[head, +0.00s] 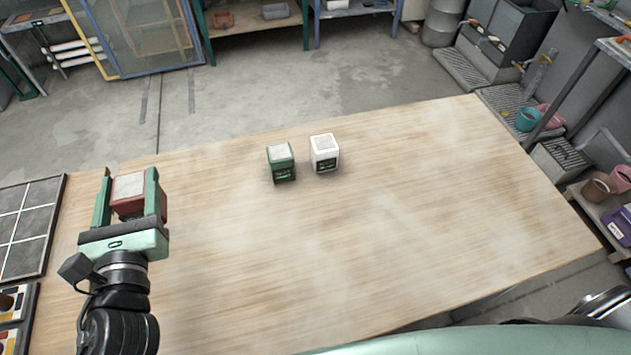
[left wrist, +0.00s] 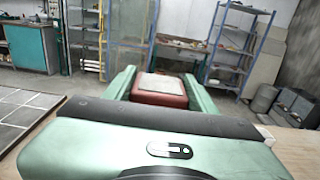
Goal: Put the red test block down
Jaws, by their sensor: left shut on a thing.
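The red test block (head: 128,193) has a pale top panel and sits between the green fingers of my left gripper (head: 127,200), which is shut on it. In the head view it is at the left part of the wooden table (head: 330,260). The block also shows in the left wrist view (left wrist: 160,90), between both fingers, its lower part hidden by the gripper body. I cannot tell whether its underside touches the table. My right gripper is not in view.
A green block (head: 281,163) and a white block (head: 324,153) stand side by side near the table's far middle. A dark gridded tray (head: 28,225) lies at the left edge. The table's middle and right are clear.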

